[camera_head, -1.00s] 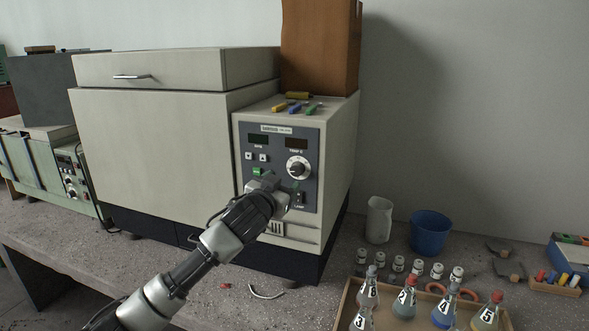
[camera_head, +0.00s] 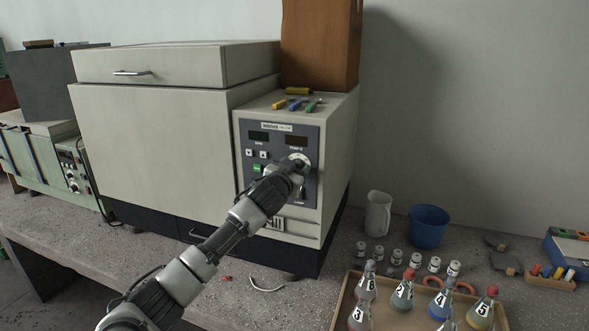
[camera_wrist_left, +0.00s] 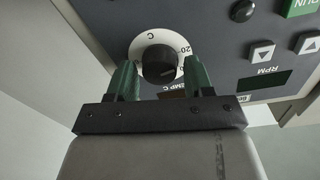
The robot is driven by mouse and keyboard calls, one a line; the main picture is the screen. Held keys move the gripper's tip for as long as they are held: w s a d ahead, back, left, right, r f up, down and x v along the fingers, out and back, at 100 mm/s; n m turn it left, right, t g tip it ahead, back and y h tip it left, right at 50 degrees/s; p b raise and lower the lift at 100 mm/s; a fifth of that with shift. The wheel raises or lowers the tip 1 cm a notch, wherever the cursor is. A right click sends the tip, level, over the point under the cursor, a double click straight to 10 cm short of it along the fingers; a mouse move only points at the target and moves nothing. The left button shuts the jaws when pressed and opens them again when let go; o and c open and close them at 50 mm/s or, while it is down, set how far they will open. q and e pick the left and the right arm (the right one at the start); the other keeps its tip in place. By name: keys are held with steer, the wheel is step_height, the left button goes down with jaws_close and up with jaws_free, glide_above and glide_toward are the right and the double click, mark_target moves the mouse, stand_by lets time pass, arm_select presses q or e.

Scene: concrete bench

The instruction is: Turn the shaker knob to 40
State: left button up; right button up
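The shaker (camera_head: 160,140) is a large cream box with a grey control panel (camera_head: 245,178) on its right front. Its knob shows in the left wrist view as a black dial (camera_wrist_left: 160,62) on a white scale ring, with "20" readable at the ring's right. In the head view my gripper mostly hides the knob, and the white ring (camera_head: 300,157) shows above it. My left gripper (camera_head: 298,168) is at the knob. In the wrist view the green fingers (camera_wrist_left: 160,80) are apart, one on each side of the dial; contact cannot be told. My right gripper is out of view.
Pens and a brown box (camera_head: 320,45) lie on the shaker's top. At the right are a white jug (camera_head: 378,213), a blue cup (camera_head: 429,227), small vials and a wooden tray (camera_head: 340,308) of numbered flasks. A green device (camera_head: 35,165) stands at the left.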

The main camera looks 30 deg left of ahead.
arm_select(q)
steer(key=c, duration=0.7)
steer(key=shift+o, duration=0.2)
steer(key=shift+m+p, duration=0.3)
steer(key=m+p, duration=0.4)
steer(key=m, duration=0.5)
steer(key=m+p, duration=0.5)
steer(key=m, duration=0.4)
steer(key=shift+d+f+g+y, duration=0.15)
steer(key=shift+f+g+y, duration=0.05)
steer(key=shift+g+y, duration=0.2)
steer(key=shift+m, duration=0.4)
steer(key=o, duration=0.9)
